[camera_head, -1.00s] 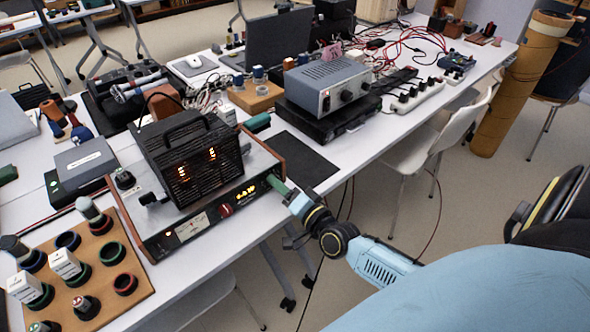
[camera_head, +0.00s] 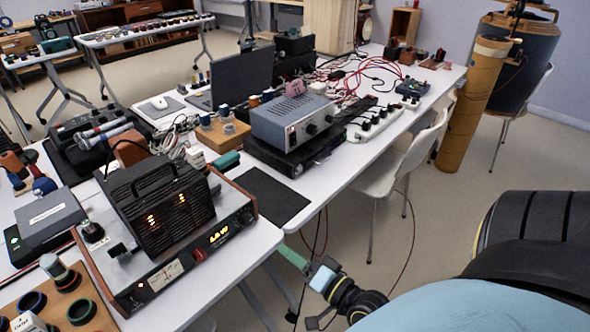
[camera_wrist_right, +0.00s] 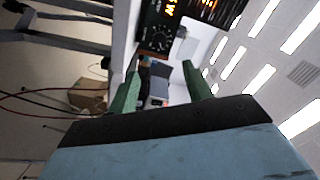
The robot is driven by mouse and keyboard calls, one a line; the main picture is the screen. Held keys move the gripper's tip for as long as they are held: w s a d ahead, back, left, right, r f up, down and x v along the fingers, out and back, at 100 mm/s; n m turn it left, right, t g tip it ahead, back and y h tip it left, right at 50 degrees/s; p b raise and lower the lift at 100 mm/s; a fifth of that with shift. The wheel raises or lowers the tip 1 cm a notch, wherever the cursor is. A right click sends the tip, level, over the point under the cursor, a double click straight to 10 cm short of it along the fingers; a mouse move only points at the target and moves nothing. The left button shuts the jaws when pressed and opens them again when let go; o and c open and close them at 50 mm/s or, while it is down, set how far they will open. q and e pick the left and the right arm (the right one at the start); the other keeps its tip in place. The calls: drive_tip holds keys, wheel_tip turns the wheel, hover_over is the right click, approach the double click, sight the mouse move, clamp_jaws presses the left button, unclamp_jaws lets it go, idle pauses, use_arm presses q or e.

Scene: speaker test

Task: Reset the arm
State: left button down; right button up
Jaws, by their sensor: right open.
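My right gripper (camera_head: 290,254), with green fingers and a pale blue body, is at the lower middle of the head view. It is in front of the table edge, to the right of the wood-sided device (camera_head: 190,257) with the lit display and knobs. The right wrist view shows its two green fingers (camera_wrist_right: 163,88) apart with nothing held between them. Part of a dark lit panel (camera_wrist_right: 168,22) shows beyond the fingertips there. My left gripper is not in the head view.
A black vented unit (camera_head: 160,208) sits on the wood-sided device. A grey power supply (camera_head: 292,118) stands farther back on the white table. A white chair (camera_head: 385,170) stands at the table's right side. Floor is open between chair and my body.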

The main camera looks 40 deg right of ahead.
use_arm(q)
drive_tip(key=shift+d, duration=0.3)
use_arm(e)
drive_tip(key=s+f+n+g+p, duration=0.3)
drive_tip(key=s+f+g+p, duration=0.15)
drive_tip(key=f, duration=0.35)
drive_tip(key=s+f+n+g+p, duration=0.4)
drive_tip(key=s+f, duration=0.1)
drive_tip(key=f, duration=0.4)
use_arm(q)
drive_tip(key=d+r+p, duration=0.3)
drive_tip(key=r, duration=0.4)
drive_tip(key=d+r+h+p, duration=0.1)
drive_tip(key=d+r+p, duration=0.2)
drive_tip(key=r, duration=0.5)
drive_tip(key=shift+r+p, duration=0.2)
drive_tip(key=shift+p, duration=0.3)
use_arm(e)
drive_tip(key=s+a+f+n+g, duration=0.1)
drive_tip(key=s+f+n+g, duration=0.1)
drive_tip(key=s, duration=0.5)
drive_tip(key=s+a+f+n+g, duration=0.2)
drive_tip(key=s+f+g, duration=0.1)
drive_tip(key=s, duration=0.4)
drive_tip(key=s+a+f+n+g+h, duration=0.1)
drive_tip(key=s+a+f+n+g, duration=0.1)
drive_tip(key=s, duration=0.5)
drive_tip(key=shift+a+f+n+g, duration=0.25)
drive_tip(key=shift+f+n+g, duration=0.2)
drive_tip(key=shift+g, duration=0.3)
